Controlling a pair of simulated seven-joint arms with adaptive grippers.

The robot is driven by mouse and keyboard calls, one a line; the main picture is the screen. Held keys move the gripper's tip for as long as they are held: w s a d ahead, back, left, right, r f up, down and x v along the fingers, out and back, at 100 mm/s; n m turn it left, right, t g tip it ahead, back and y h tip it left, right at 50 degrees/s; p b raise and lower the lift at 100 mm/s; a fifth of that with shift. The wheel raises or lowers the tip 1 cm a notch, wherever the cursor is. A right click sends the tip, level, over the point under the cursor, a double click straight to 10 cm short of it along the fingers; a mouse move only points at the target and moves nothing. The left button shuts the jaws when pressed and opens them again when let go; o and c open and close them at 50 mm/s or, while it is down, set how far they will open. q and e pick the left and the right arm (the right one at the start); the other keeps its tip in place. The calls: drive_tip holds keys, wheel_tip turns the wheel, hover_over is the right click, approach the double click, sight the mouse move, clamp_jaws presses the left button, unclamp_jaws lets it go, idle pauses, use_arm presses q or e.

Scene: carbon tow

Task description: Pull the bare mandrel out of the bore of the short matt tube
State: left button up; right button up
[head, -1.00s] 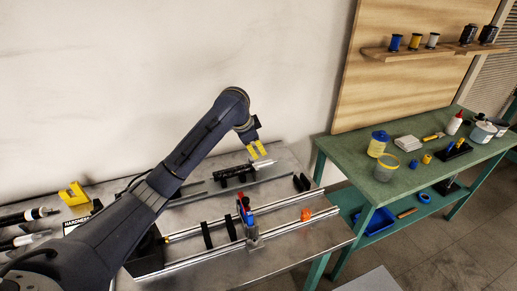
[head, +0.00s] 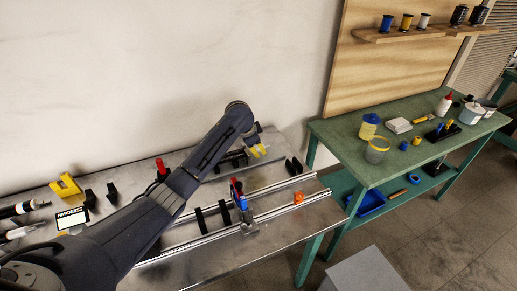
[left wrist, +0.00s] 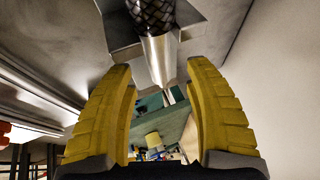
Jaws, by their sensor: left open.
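In the left wrist view a dark woven tube (left wrist: 151,13) sits in a pale angular holder at the top. The bare, shiny silver mandrel (left wrist: 160,62) sticks out of its end towards me. My left gripper (left wrist: 160,78) is open, with one yellow finger on each side of the mandrel's line and a visible gap to both. In the head view my left gripper (head: 258,151) is over the far part of the metal bench, at the right end of the dark tube (head: 234,161). My arm hides part of the tube there. My right gripper is not in view.
Two metal rails (head: 277,207) cross the bench, with a red-and-blue clamp (head: 240,201) and an orange block (head: 298,198). Black supports (head: 293,167) stand right of the gripper. A yellow block (head: 65,186) is far left. A green table (head: 345,135) with jars stands right.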

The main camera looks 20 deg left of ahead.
use_arm(q)
drive_tip(key=shift+x, duration=1.65)
drive_tip(key=shift+c, duration=0.5)
clamp_jaws()
